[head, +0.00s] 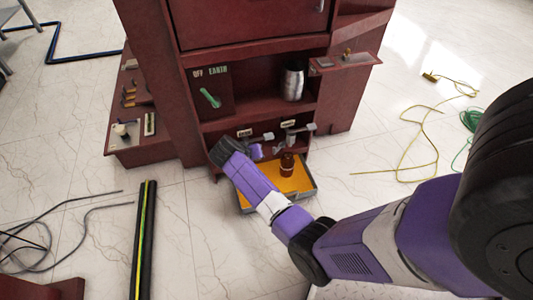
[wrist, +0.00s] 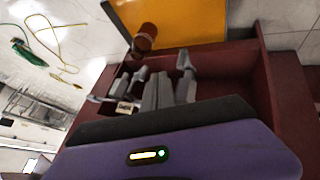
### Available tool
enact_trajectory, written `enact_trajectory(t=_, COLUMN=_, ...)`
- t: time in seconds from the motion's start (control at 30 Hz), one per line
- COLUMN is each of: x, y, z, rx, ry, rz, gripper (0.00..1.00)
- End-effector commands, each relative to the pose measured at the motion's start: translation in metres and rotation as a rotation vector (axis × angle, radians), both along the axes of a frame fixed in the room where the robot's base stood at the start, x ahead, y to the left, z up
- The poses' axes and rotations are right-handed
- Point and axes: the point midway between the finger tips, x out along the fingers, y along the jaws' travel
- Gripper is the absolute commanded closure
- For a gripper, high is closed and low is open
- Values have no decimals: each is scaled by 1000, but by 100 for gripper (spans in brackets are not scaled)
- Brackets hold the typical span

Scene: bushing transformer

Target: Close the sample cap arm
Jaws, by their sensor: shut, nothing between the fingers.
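Two grey lever-like fittings sit on the maroon cabinet's lower front, a left one (head: 262,137) and a right one (head: 302,128). I cannot tell for certain which is the sample cap arm. A brown bottle (head: 287,164) stands below the right one and also shows in the wrist view (wrist: 146,37). My gripper (head: 258,151) is at the lower opening, close to the left fitting and left of the bottle. In the wrist view its grey fingers (wrist: 158,91) are together and empty, close beside a grey fitting (wrist: 185,62). Contact cannot be made out.
A yellow-floored tray (head: 305,181) lies under the bottle. A silver canister (head: 292,83) and a green-handled part (head: 210,97) are in the shelf above. Cables lie on the floor at both sides. Open floor lies in front of the cabinet.

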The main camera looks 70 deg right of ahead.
Motion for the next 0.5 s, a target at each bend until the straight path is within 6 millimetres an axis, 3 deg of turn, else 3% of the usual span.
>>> enact_trajectory(t=0.1, x=12, y=-19, z=13, rx=10, ry=30, rz=-118, gripper=100)
enact_trajectory(t=0.3, x=16, y=-31, z=29, rx=19, ry=61, rz=-217, gripper=100)
enact_trajectory(t=0.5, x=12, y=-41, z=17, rx=21, ry=68, rz=-232, gripper=100)
